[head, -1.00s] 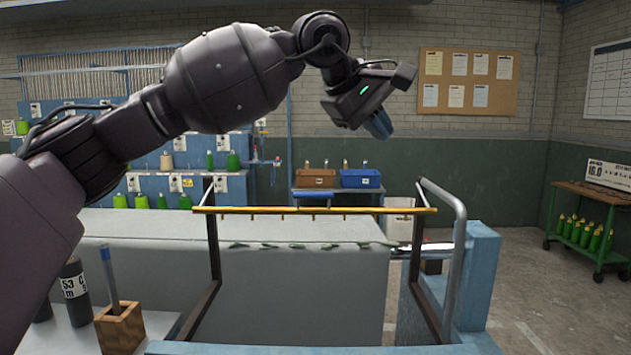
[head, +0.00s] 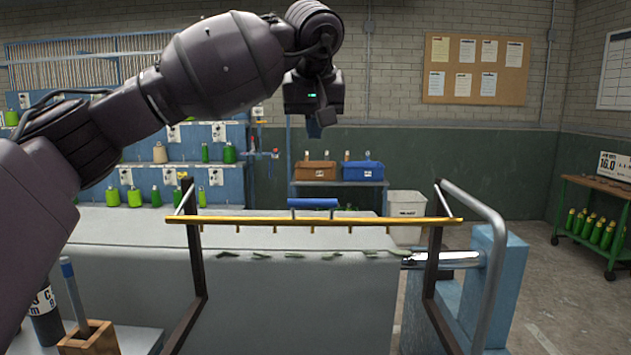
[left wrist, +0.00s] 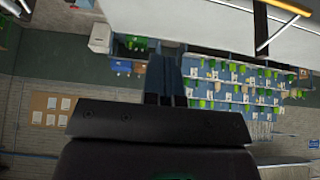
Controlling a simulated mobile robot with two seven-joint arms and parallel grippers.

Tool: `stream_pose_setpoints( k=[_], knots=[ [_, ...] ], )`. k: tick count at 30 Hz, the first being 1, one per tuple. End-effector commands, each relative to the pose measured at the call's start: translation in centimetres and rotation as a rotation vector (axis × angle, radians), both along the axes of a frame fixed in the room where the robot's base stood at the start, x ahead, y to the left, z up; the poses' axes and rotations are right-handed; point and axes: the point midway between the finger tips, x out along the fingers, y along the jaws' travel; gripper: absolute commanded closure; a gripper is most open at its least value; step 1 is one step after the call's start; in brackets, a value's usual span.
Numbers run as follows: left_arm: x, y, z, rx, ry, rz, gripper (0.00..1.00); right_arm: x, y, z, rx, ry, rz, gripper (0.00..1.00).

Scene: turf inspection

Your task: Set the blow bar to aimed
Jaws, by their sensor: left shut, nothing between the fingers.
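The blow bar (head: 330,221) is a long yellow bar with several small nozzles hanging below it. It spans the dark frame above the grey conveyor belt (head: 150,228). A blue cylindrical handle (head: 312,202) stands on short posts behind and above the bar's middle. Part of a yellow bar shows at the top right of the left wrist view (left wrist: 290,6). My left gripper (head: 314,128) is shut and empty, pointing down well above the handle. Its closed fingers show in the left wrist view (left wrist: 166,80). My right gripper is out of view.
Several green strips (head: 310,256) lie along the belt's near edge. A grey tube rail (head: 495,255) and blue post (head: 507,275) stand at right. A wooden holder (head: 92,340) stands at lower left. Brown and blue bins (head: 363,172) are behind. Air above the bar is clear.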

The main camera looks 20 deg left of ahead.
Motion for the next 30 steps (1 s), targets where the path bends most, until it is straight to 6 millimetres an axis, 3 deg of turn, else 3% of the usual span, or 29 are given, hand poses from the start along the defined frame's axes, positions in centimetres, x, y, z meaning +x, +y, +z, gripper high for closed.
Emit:
stream_pose_setpoints(
  k=[17,30],
  knots=[
    [0.3,0.1,-0.5,-0.001,0.002,0.0,1.0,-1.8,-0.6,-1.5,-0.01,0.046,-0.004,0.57],
    [3.6,1.0,-6.3,-0.001,0.004,0.0,1.0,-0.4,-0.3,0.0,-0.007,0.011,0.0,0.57]
  ],
)
